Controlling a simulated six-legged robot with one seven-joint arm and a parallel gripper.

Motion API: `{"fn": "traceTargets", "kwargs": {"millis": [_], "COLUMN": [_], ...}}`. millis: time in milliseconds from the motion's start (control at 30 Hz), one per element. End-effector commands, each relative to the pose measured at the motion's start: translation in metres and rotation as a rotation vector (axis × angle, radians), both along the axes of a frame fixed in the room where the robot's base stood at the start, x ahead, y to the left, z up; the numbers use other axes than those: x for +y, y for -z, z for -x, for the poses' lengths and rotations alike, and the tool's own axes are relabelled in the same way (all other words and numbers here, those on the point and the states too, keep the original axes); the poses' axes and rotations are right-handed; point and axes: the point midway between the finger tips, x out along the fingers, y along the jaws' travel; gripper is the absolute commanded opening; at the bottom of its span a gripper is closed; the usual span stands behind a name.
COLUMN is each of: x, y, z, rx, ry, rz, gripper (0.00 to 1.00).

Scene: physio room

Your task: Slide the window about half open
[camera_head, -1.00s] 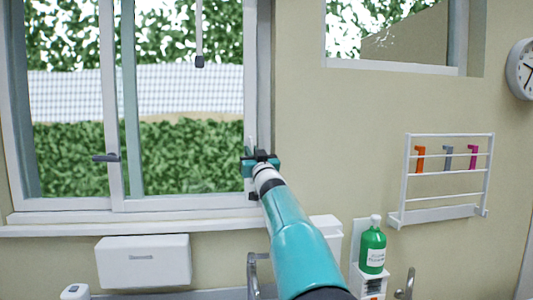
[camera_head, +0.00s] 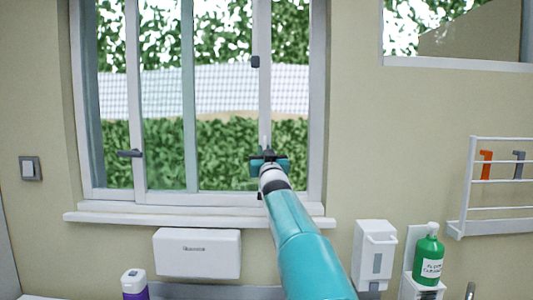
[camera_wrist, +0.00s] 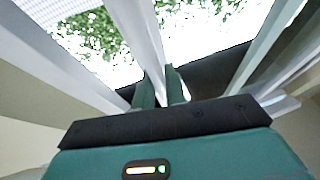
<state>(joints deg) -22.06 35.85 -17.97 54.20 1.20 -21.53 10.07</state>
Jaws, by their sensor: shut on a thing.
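The sash stands partway left in the white window frame (camera_head: 317,100). An open gap shows between its right upright and the frame's right side. The gap is a little under half of the sash's travel, as far as I can judge. My gripper (camera_head: 267,158) is at the lower part of the right upright. In the wrist view my gripper (camera_wrist: 164,85) has its green fingers closed on the sash upright (camera_wrist: 140,35); the exact contact is partly hidden.
The sill (camera_head: 110,217) runs below. A white wall box (camera_head: 197,253), a dispenser (camera_head: 374,250), a green bottle (camera_head: 429,257) and a wall rack (camera_head: 500,205) are lower down or right.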

Motion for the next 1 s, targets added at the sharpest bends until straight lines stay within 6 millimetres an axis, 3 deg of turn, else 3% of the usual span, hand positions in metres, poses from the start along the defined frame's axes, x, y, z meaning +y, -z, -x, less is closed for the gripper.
{"fn": "traceTargets", "kwargs": {"millis": [533, 1000], "x": [-0.002, -0.013], "y": [0.003, 0.027], "z": [0.008, 0.066], "rx": [0.002, 0.002], "ry": [-0.001, -0.001], "rz": [-0.001, -0.002], "gripper": [0.21, 0.21]}}
